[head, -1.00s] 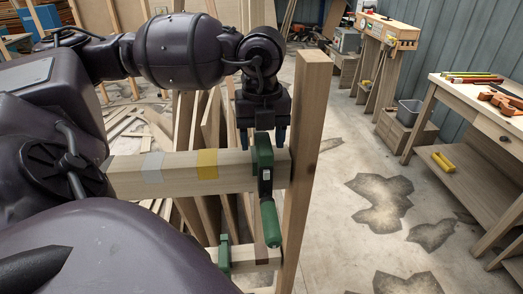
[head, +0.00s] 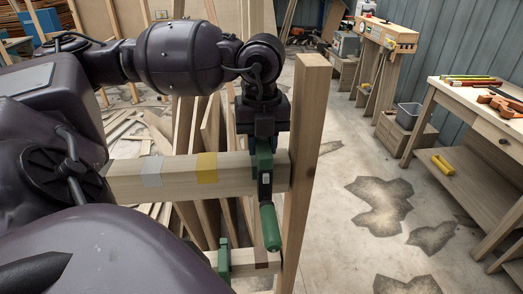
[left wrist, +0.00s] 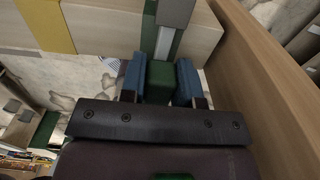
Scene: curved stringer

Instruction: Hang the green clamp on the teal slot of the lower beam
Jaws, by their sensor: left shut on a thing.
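A green clamp (head: 265,171) sits on the upper beam (head: 128,177), close to the upright post, with its green handle hanging below the beam. My left gripper (head: 264,142) comes down from above and is shut on the clamp's top. In the left wrist view, the blue fingertips (left wrist: 160,82) press on both sides of the clamp's green block. The lower beam (head: 244,263) carries a brown band near the post and another green clamp (head: 224,257) left of it. I cannot make out a teal slot. My right gripper is not in view.
The upright post (head: 304,160) stands just right of the held clamp. Grey and yellow bands (head: 207,167) mark the upper beam. Loose boards lean behind the beams. A workbench (head: 470,95) stands at the right. The floor between post and bench is open.

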